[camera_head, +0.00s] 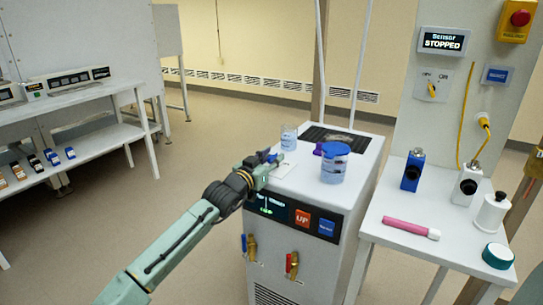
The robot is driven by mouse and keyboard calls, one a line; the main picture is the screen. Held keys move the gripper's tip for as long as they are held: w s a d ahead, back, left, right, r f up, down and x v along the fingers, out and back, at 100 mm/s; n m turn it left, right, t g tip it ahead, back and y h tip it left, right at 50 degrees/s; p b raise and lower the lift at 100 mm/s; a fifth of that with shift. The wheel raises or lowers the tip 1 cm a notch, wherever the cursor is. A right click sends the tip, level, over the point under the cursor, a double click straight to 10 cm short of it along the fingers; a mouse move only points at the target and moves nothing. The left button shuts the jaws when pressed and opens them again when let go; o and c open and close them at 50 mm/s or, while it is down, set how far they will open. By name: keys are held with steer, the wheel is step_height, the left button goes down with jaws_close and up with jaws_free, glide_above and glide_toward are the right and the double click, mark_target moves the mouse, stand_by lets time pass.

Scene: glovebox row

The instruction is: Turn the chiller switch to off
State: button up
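The chiller looks to be the white cabinet (345,205) at the centre. Its front has a dark display (268,207) with small green lit marks, an orange button (302,217) marked UP and a blue button (326,227). No switch that I can be sure is the chiller's shows on it; my arm covers part of the display's left side. A yellow-handled rotary switch (432,89) with small OFF and ON labels is on the wall panel at right, under a sign reading STOPPED. My gripper (272,156) is over the cabinet's top left edge; its fingers are too small to read.
A beaker (289,138) and a blue-lidded jar (334,162) stand on the cabinet. Two brass valves (251,248) (292,265) stick out of its front. A side table (385,232) at right holds bottles and a pink tube. Shelves (85,95) stand left; floor between is clear.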

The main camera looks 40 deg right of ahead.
steer(key=shift+d, duration=0.1)
steer(key=shift+c, duration=0.4)
jaws_close()
